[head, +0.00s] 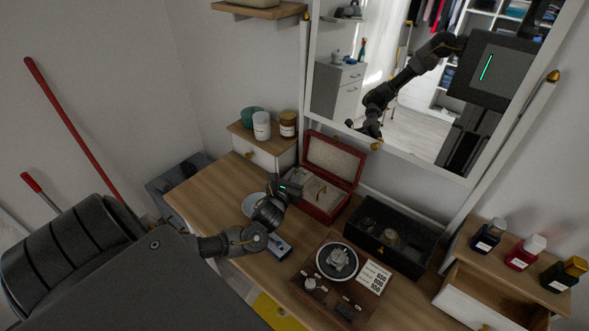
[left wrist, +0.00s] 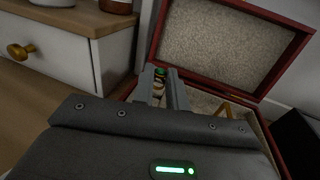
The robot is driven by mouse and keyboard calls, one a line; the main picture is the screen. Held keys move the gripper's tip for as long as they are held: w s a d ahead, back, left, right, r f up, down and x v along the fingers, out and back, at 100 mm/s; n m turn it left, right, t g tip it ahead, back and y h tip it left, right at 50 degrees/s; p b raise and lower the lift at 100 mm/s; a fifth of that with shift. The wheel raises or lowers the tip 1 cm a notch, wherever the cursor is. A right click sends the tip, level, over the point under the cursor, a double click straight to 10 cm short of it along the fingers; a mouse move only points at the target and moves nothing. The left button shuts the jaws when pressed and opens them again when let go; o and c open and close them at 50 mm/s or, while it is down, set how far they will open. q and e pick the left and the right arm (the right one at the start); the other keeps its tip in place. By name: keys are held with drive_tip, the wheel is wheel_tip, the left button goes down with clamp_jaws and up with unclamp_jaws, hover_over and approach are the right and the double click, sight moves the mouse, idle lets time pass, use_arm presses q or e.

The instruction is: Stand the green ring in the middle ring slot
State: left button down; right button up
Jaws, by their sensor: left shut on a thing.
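The red jewellery box (head: 322,213) stands open on the wooden dressing table, its pale-lined lid raised. It also shows in the left wrist view (left wrist: 297,40). My left gripper (head: 297,189) is at the box's left side. In the left wrist view its two fingers (left wrist: 165,82) are shut on the green ring (left wrist: 160,72), a small green stone with gold below it at the fingertips. The box's inside is partly hidden by the gripper, and I cannot make out the middle ring slot. My right gripper is not in view, apart from any mirror reflection.
A black open case (head: 412,258) stands right of the box. A wooden stand with a round dial (head: 337,261) is in front. A pale bowl (head: 254,205) and a blue item (head: 280,248) lie near my left arm. A mirror (head: 345,100) rises behind.

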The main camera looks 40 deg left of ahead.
use_arm(q)
drive_tip(key=shift+p, duration=0.55)
idle(0.9)
drive_tip(key=shift+f, duration=0.8)
idle(0.3)
drive_tip(key=shift+r, duration=0.15)
drive_tip(key=shift+r+p, duration=0.4)
drive_tip(key=shift+p, duration=0.15)
drive_tip(key=shift+p, duration=0.9)
idle(1.5)
drive_tip(key=shift+f+b, duration=0.3)
drive_tip(key=shift+f, duration=0.25)
idle(0.3)
